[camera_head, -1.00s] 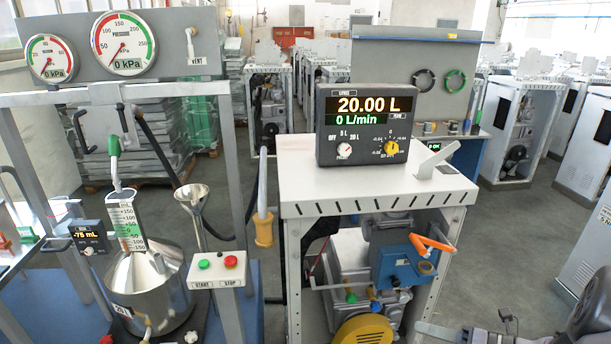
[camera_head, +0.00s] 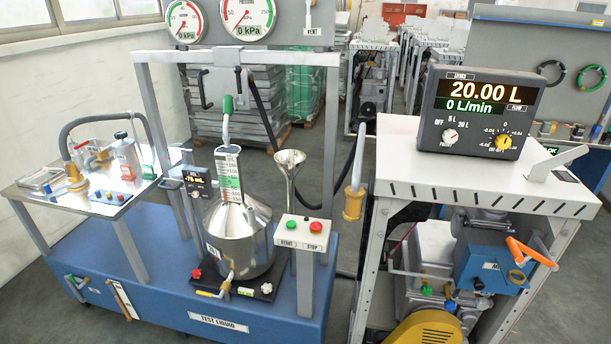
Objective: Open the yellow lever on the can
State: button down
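The steel can (camera_head: 238,242) stands upright on a dark square plate on the blue cart, left of centre in the head view. A pale outlet fitting (camera_head: 227,284) shows low at its front. A small yellow piece (camera_head: 206,294), which looks like the lever, sticks out to the left beside the fitting. It is too small to tell its exact position. A graduated gauge (camera_head: 229,172) with a green-handled pipe above rises from the can's top. My gripper is not in view.
A metal side table (camera_head: 38,198) with hoses and fittings is at left. The white flow-meter cabinet (camera_head: 400,150) fills the right. Grey posts frame the can.

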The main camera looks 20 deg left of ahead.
aim_at(208, 294)
jog(key=u, duration=1.25)
jog(key=i+j+u, duration=0.1)
jog(key=i, duration=1.55)
